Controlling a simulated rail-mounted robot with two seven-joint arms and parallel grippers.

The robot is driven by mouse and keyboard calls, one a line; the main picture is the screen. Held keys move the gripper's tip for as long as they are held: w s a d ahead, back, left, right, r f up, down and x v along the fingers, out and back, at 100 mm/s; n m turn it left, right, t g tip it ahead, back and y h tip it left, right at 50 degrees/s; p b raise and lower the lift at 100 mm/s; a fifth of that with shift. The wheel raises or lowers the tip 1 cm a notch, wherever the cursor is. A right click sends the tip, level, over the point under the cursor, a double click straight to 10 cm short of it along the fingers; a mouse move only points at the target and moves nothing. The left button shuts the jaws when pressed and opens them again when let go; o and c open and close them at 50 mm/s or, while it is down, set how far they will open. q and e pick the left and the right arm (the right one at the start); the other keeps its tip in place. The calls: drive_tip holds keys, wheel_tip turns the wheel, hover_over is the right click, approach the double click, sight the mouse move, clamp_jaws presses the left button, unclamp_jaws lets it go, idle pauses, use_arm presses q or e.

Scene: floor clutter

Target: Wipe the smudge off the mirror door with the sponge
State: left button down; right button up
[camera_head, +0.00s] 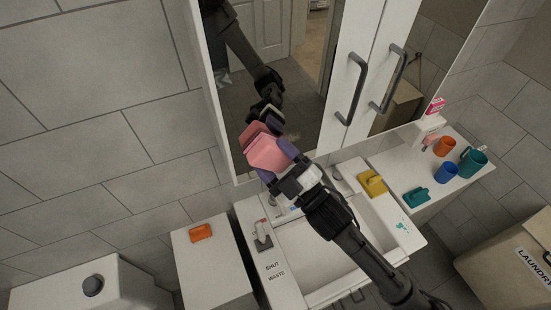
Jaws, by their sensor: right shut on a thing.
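The mirror door (293,95) of the wall cabinet is at the upper middle, with a dark vertical handle on its white frame. My right gripper (273,164) reaches up from the lower right and is shut on a pink sponge (267,151). The sponge is at the lower part of the mirror glass; I cannot tell for sure whether it touches. The mirror shows a reflection of my arm and the sponge. A faint patch right of the sponge may be the smudge, but it is too dim to be certain. My left gripper is not in view.
A white sink (318,262) lies below the cabinet. A yellow block (372,183) and a teal one (416,197) rest to its right, near orange, blue and teal cups. An orange block (201,232) lies on a white cabinet at left. A laundry box (500,262) stands lower right.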

sight(297, 134)
drive_tip(key=shift+w+d, duration=0.25)
drive_tip(key=shift+d, duration=0.4)
drive_tip(key=shift+w+d, duration=0.3)
drive_tip(key=shift+d, duration=0.3)
drive_tip(key=shift+w+d, duration=0.25)
drive_tip(key=shift+d, duration=0.4)
drive_tip(key=shift+w+d, duration=0.45)
drive_tip(key=shift+d, duration=0.4)
drive_tip(key=shift+w+d, duration=0.4)
drive_tip(key=shift+d, duration=0.55)
drive_tip(key=shift+s+a+p, duration=0.15)
drive_tip(key=shift+s+a, duration=0.15)
drive_tip(key=shift+a, duration=0.35)
drive_tip(key=shift+s+a+p, duration=0.15)
drive_tip(key=shift+s+a, duration=0.1)
drive_tip(key=shift+a, duration=0.4)
drive_tip(key=shift+s+a+p, duration=0.15)
drive_tip(key=shift+s+a, duration=0.15)
drive_tip(key=shift+a, duration=0.35)
drive_tip(key=shift+s+a+p, duration=0.15)
drive_tip(key=shift+s+a, duration=0.1)
drive_tip(key=shift+a, duration=0.35)
drive_tip(key=shift+s+a+p, duration=0.1)
drive_tip(key=shift+s+a, duration=0.2)
drive_tip(key=shift+a, duration=0.35)
drive_tip(key=shift+s+a+p, duration=0.15)
drive_tip(key=shift+s+a, duration=0.1)
drive_tip(key=shift+a, duration=0.35)
drive_tip(key=shift+d, duration=0.1)
